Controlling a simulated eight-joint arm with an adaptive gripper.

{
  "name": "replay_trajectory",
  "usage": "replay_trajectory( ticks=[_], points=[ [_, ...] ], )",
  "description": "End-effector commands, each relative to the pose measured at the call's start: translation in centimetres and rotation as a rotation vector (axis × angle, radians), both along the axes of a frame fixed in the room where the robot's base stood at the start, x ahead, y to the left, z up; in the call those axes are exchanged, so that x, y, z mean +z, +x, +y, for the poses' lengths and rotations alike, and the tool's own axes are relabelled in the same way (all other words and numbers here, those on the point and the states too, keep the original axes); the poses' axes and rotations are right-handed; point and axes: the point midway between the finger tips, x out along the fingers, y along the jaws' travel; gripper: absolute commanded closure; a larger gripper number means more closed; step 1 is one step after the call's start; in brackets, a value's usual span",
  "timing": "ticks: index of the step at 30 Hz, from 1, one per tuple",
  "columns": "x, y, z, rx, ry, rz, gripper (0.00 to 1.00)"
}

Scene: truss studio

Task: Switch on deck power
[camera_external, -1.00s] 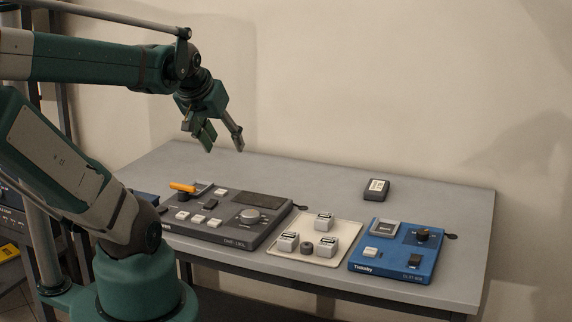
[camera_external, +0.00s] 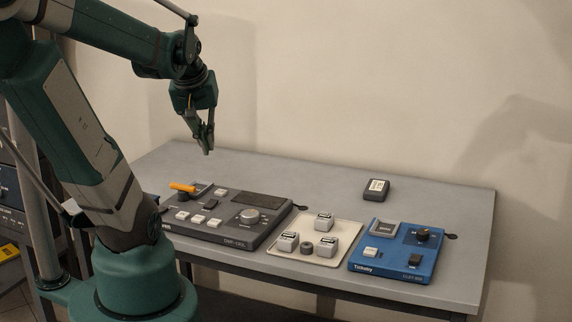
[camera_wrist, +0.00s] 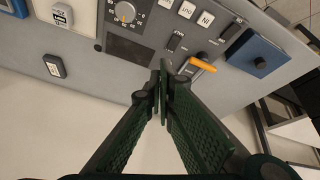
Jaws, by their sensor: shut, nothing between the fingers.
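The dark grey deck (camera_external: 228,231) lies on the left part of the table. It carries a silver knob (camera_external: 250,215), several pale buttons, a black rocker switch (camera_external: 210,204) and an orange-handled lever (camera_external: 183,187). In the wrist view the rocker switch (camera_wrist: 175,41) and the orange handle (camera_wrist: 203,65) lie just beyond my fingertips; I cannot tell which way the rocker is tipped. My gripper (camera_external: 207,151) is shut and empty, pointing down above the back of the deck, touching nothing. Its closed fingers show in the wrist view (camera_wrist: 162,78).
A cream tray (camera_external: 285,258) with several light blocks stands right of the deck. A blue device (camera_external: 390,273) with a knob and switches is further right. A small black box (camera_external: 376,189) lies at the back. The back right of the table is clear.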

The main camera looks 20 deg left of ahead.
Motion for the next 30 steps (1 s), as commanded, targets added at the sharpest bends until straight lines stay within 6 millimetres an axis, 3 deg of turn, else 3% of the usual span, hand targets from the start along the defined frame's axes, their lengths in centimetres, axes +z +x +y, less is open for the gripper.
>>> replay_trajectory(
  ticks=[30],
  points=[
    [-2.7,-0.9,10.5,0.747,-0.187,0.298,1.0]
  ],
)
